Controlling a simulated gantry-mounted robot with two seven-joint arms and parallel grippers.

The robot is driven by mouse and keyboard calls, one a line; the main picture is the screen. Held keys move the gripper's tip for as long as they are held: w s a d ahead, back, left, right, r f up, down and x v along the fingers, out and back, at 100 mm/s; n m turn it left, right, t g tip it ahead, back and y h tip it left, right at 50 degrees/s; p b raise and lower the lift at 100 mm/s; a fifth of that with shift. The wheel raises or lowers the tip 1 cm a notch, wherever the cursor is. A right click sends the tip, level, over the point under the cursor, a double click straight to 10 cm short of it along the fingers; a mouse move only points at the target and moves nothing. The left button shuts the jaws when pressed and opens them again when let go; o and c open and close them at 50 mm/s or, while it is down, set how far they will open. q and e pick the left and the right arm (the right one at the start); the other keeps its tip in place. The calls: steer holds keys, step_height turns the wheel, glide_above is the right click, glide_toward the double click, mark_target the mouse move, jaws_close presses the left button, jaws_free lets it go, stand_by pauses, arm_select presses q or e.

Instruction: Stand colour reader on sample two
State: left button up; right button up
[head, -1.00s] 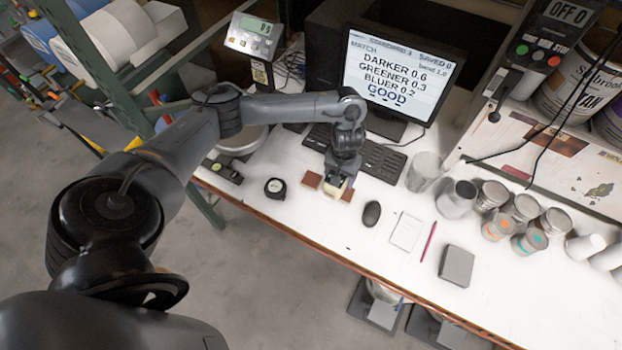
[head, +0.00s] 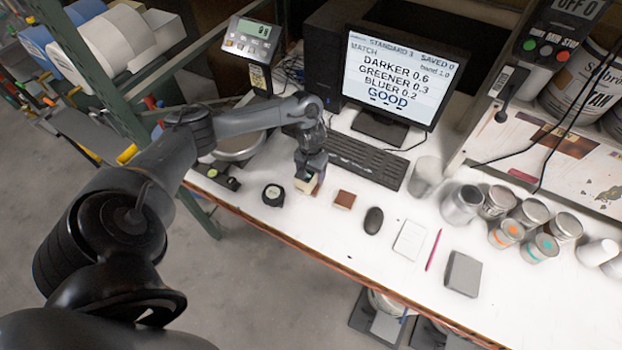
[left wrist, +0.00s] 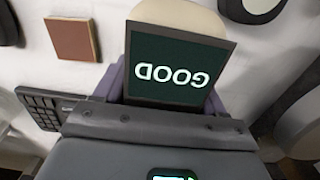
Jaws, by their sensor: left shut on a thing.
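My left gripper (head: 311,168) is shut on the colour reader (head: 306,186), a pale body with a dark screen. In the left wrist view the reader (left wrist: 175,70) fills the middle, and its screen reads GOOD upside down. A brown square sample (head: 344,200) lies uncovered on the bench to the right of the reader; it also shows in the left wrist view (left wrist: 72,40). A reddish edge beside the reader suggests another sample there, mostly hidden. I cannot tell whether the reader touches it or which number each sample has. My right gripper is not in view.
The keyboard (head: 366,160) and the monitor (head: 393,80), showing GOOD, are behind. A white card (head: 410,239), a pink pen (head: 433,250) and several cans (head: 500,200) stand or lie further right.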

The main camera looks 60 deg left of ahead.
arm_select(q)
step_height(320, 180, down, 3)
steer(key=shift+f, duration=0.25)
steer(key=shift+f, duration=0.1)
steer(key=o, duration=1.7)
steer(key=shift+o, duration=0.2)
